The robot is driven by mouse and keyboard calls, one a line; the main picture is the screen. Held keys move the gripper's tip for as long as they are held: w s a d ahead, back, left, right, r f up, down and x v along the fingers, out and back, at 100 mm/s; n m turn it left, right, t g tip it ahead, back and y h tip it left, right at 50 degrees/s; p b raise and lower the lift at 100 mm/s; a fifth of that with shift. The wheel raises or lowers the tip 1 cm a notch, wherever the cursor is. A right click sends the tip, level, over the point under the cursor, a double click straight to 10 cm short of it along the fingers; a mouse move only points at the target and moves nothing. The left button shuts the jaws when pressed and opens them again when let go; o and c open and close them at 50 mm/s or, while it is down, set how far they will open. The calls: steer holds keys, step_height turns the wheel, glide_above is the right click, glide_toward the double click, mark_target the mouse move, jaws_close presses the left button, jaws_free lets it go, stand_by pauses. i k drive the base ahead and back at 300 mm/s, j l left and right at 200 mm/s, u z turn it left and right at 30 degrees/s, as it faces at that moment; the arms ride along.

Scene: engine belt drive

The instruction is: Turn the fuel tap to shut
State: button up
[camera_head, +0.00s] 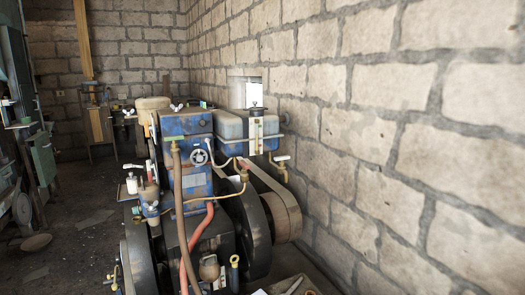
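A blue-grey tank (230,126) sits at the upper right of the blue engine (186,125), near the block wall. A small brass tap (282,166) with a pale lever shows just below the tank's right end. The lever looks roughly level. A second brass fitting (243,175) sits on the thin yellow pipe below the tank. I cannot tell for certain which of the two is the fuel tap, or whether either is open or shut. My gripper is not in view.
A wide belt (285,205) and dark flywheel (252,230) stand below the tank. A red hose (192,245) and a brown hose (178,200) run down the engine's front. The block wall (400,130) is close on the right. Dark floor (85,215) is open at left.

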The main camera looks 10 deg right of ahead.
mark_target(245, 166)
steer(key=i, duration=0.35)
steer(key=i+u, duration=0.2)
steer(key=i, duration=0.35)
steer(key=i+l+u, duration=0.15)
steer(key=i, duration=0.35)
